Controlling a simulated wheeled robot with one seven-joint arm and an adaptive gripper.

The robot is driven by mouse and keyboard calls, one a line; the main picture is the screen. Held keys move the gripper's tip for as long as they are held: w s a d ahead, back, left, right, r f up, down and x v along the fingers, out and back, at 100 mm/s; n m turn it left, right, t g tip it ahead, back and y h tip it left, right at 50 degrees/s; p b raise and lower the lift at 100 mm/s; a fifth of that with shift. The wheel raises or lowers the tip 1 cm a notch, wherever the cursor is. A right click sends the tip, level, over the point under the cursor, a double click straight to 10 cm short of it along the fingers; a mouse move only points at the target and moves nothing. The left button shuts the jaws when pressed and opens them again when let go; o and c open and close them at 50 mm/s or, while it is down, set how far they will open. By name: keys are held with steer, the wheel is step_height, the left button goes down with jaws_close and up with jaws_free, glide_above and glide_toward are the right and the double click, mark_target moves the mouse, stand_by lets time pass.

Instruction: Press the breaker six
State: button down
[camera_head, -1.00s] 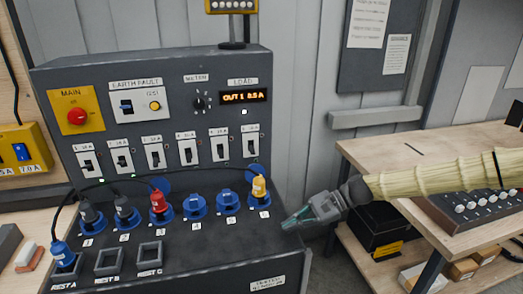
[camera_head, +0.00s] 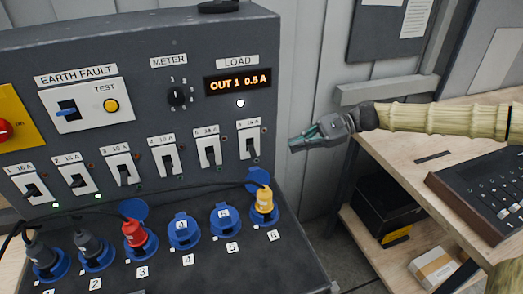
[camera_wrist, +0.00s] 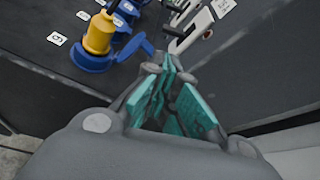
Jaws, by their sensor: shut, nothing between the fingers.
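Breaker six (camera_head: 249,138) is the rightmost switch in the panel's breaker row, a white plate with a dark lever. In the wrist view its white plate (camera_wrist: 197,28) and dark lever show just beyond the fingertips. My gripper (camera_head: 299,143) has teal fingers and is shut and empty. It is to the right of breaker six at about its height in the head view, with a visible gap between them. The fingertips also show in the wrist view (camera_wrist: 172,78). Whether the fingers are level in depth with the lever is hard to tell.
A yellow plug (camera_head: 265,199) sits in blue socket 6 below the breaker. A red plug (camera_head: 134,233) and grey plugs fill other sockets. The load display (camera_head: 238,83) reads OUT 1 0.5 A. A wooden workbench (camera_head: 420,190) stands at right.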

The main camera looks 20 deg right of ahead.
mark_target(252, 151)
steer(key=shift+p+x, duration=1.1)
steer(key=shift+x, duration=4)
steer(key=shift+w+f, duration=0.1)
